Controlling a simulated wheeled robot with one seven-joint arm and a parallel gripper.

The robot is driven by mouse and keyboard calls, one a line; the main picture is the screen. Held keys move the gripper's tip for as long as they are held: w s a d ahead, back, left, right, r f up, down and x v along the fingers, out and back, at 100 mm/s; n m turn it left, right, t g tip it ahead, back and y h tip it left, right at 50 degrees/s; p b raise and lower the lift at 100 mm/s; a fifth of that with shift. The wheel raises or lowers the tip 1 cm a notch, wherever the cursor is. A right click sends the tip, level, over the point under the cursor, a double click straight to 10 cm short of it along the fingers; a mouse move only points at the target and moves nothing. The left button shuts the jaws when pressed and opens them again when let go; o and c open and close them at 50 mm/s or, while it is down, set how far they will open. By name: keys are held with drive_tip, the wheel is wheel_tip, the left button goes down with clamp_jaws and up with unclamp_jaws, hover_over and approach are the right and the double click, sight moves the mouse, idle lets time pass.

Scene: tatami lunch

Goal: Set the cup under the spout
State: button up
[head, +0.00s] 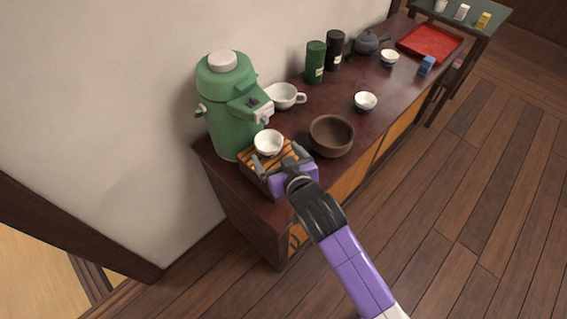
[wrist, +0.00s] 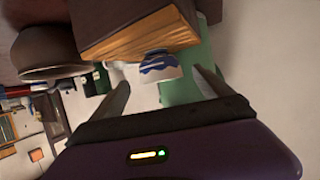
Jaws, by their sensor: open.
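The white cup (head: 268,142) stands upright on a striped wooden stand (head: 249,171) in the head view, just below the front spout (head: 263,112) of the green dispenser (head: 230,130). My gripper (head: 278,157) is open on the near side of the cup, with its fingers pointing toward it. In the wrist view, which looks turned over, the cup (wrist: 161,67) shows a blue pattern and appears between and beyond the open fingers (wrist: 160,82). No finger visibly touches it. The exact gap between cup and spout cannot be told.
A brown bowl (head: 331,137) stands close to the right of my gripper.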

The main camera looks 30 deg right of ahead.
drive_tip(key=shift+v, duration=2.7)
drive_tip(key=s+f+y, duration=0.1)
drive_tip(key=s+f, duration=0.1)
drive_tip(key=s, duration=1.4)
drive_tip(key=s+r, duration=0.4)
drive_tip(key=s, duration=0.4)
drive_tip(key=s+r+t, duration=0.1)
drive_tip(key=s+r, duration=0.4)
drive_tip(key=s, duration=0.3)
drive_tip(key=shift+s+d+n, duration=0.3)
drive_tip(key=shift+d+n, duration=0.1)
drive_tip(key=shift+d, duration=0.05)
